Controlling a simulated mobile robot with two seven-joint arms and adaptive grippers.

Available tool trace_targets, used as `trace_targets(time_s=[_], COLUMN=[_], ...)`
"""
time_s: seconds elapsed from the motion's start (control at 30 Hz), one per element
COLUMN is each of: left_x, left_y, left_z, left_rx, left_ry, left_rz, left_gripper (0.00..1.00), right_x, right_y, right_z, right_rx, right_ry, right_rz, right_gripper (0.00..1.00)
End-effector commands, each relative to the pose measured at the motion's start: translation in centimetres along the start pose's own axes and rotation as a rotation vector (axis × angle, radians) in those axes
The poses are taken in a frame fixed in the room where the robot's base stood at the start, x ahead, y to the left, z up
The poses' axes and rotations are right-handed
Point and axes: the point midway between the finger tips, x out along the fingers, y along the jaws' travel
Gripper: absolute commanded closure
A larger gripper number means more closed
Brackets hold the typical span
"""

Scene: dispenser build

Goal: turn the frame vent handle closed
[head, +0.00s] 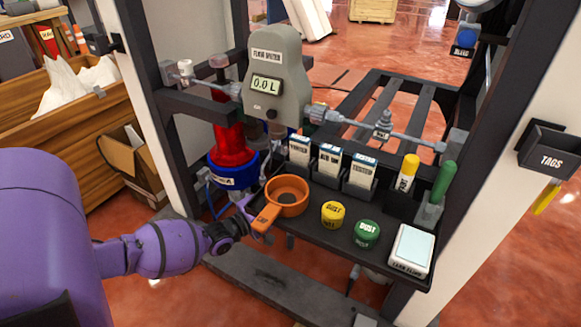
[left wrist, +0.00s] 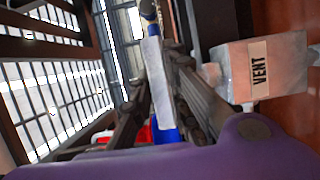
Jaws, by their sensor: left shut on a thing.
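The frame vent block, pale grey with a "VENT" label (left wrist: 262,72), is at the right in the left wrist view. A flat grey bar, which looks like the vent handle (left wrist: 156,85), lies lengthwise between the dark fingers of my left gripper (left wrist: 158,108). The gripper is shut on this bar. In the head view my left gripper (head: 238,220) reaches in from the left, beside the orange cup, and its fingertips are partly hidden. The vent block and handle cannot be made out there. My right gripper is not in view.
The orange cup (head: 288,195) and its handle are close to my left gripper. The black shelf (head: 315,215) carries yellow and green dust caps, label boxes and a white pad. A grey meter (head: 272,75) reads 0.0 L above a red cylinder (head: 233,143). Dark frame posts stand around.

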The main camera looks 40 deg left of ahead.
Motion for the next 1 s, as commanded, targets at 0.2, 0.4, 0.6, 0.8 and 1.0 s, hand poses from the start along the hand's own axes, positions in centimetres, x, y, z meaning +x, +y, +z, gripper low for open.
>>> trace_targets(time_s=[0.2,0.4,0.6,0.8,1.0], left_x=[0.06,0.06,0.08,0.08,0.06], left_y=[0.0,0.02,0.06,0.06,0.06], left_z=[-0.01,0.01,0.01,0.0,-0.01], left_rx=[-0.003,-0.003,-0.003,-0.002,-0.002], left_ry=[-0.031,-0.034,-0.034,-0.034,-0.034], left_rz=[0.0,0.001,0.002,0.002,0.002], left_gripper=[1.0,1.0,1.0,0.66,0.66], right_x=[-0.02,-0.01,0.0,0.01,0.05], right_y=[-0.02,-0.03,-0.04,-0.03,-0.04], right_z=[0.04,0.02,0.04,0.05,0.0], right_rx=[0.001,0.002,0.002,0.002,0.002], right_ry=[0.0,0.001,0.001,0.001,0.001], right_rz=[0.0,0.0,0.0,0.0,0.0], right_gripper=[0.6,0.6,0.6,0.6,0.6])
